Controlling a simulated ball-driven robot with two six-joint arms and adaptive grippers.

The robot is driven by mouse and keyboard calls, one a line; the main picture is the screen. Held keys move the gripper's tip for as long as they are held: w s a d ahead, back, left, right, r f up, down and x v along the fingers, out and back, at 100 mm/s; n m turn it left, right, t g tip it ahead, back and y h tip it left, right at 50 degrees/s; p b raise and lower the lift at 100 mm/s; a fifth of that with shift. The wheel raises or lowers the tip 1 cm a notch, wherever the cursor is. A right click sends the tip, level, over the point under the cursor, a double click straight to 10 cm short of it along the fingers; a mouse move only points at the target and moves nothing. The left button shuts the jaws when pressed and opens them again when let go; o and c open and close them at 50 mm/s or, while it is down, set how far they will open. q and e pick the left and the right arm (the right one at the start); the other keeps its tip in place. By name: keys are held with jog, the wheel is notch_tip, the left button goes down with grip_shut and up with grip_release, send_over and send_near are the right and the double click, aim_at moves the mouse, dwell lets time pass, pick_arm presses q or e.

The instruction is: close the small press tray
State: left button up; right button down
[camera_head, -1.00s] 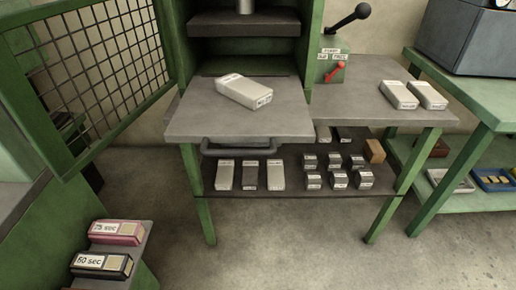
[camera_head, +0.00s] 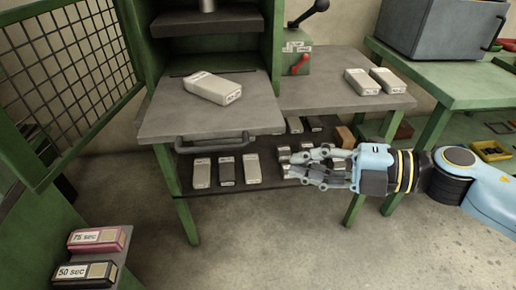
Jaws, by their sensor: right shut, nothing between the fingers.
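The small press tray (camera_head: 200,119) is a grey flat slab that sticks out of the green press toward me. A dark bar handle (camera_head: 213,143) runs along its front edge. A pale labelled block (camera_head: 212,88) lies on the tray. My right gripper (camera_head: 294,162) is shut and empty. It is in front of the lower shelf, to the right of the handle and lower than it, apart from the tray. It hides some of the small dark blocks on the shelf. My left gripper is not in view.
The green mesh door (camera_head: 62,75) stands open at the left. Two pale blocks (camera_head: 362,82) lie on the table top at the right, near a lever box (camera_head: 296,58). More blocks (camera_head: 226,170) stand on the lower shelf. Pink and black timer blocks (camera_head: 97,239) are at lower left.

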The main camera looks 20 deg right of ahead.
jog(key=w+a+f, duration=0.2)
jog(key=w+a, duration=0.3)
jog(key=w, duration=0.3)
jog(key=shift+w+a+f, duration=0.2)
jog(key=shift+w+a, duration=0.1)
jog(key=shift+w, duration=0.05)
jog(key=shift+w, duration=0.15)
